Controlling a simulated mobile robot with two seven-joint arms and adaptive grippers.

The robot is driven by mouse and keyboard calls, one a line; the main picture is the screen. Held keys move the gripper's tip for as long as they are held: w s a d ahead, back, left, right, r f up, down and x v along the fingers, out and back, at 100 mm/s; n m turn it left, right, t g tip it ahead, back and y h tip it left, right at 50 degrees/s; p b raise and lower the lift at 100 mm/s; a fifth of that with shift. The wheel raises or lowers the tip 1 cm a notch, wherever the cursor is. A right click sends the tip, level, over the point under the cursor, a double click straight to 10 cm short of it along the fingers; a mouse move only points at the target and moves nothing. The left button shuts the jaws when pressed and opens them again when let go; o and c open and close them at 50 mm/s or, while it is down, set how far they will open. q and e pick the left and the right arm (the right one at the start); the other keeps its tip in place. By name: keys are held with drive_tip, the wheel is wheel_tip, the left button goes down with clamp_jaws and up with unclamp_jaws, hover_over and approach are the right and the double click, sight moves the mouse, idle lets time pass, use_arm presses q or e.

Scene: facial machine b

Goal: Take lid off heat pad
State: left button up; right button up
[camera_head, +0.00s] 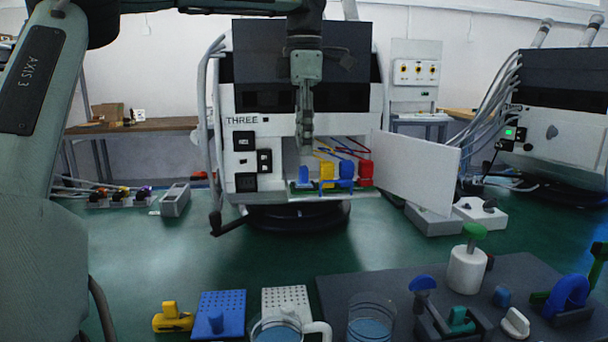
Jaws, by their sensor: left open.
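My left arm comes in from the left and across the top, and its gripper (306,128) hangs down before the open front of the machine marked THREE (243,105). The gripper is seen nearly edge-on, open, with nothing visible between its fingers. Colored blocks in blue, yellow and red stand in the machine's opening behind and below it. I cannot tell for sure which thing is the heat pad or its lid. A blue perforated block with a knob (218,318) and a white perforated block (287,298) lie at the front. My right gripper is not in view.
A white door (420,170) stands open at the machine's right. A grey mat (350,283) at front right bears a white container with a green top (467,266) and several tools. Two glass vessels stand at the front edge. The green table's middle is clear.

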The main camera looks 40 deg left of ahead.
sight(303, 167)
use_arm(q)
wheel_tip(303, 167, down, 6)
drive_tip(key=c, duration=0.9)
drive_tip(key=shift+o, duration=0.2)
drive_tip(key=shift+r, duration=0.1)
